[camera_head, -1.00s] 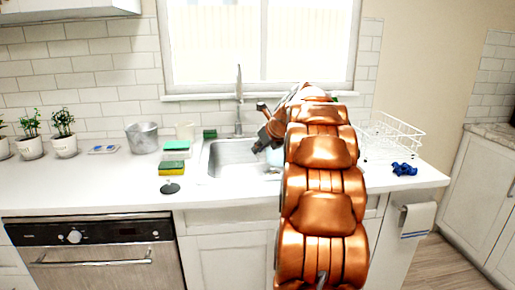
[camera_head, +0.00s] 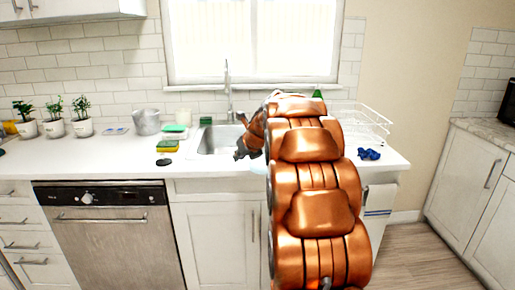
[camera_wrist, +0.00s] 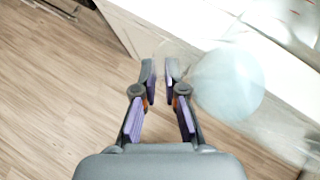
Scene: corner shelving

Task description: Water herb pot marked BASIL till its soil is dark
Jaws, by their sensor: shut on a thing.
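Three white herb pots with green plants stand at the left of the counter: a left pot (camera_head: 27,129), a middle pot (camera_head: 53,129) and a right pot (camera_head: 82,127). Their markings are too small to read, and their soil cannot be judged. My gripper (camera_head: 242,152) is at the front of the sink, well right of the pots. In the wrist view my gripper (camera_wrist: 159,72) is shut on a see-through vessel (camera_wrist: 230,84), which shows a pale blue round area, apparently water. Below it are the floor and the counter edge. My arm hides part of the counter.
The sink (camera_head: 215,140) has a faucet (camera_head: 228,92). Left of it are a metal bucket (camera_head: 146,122), sponges (camera_head: 170,143) and a dark round item (camera_head: 164,161). A wire rack (camera_head: 360,120) and blue item (camera_head: 369,154) are at right. Floor before the dishwasher (camera_head: 110,235) is clear.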

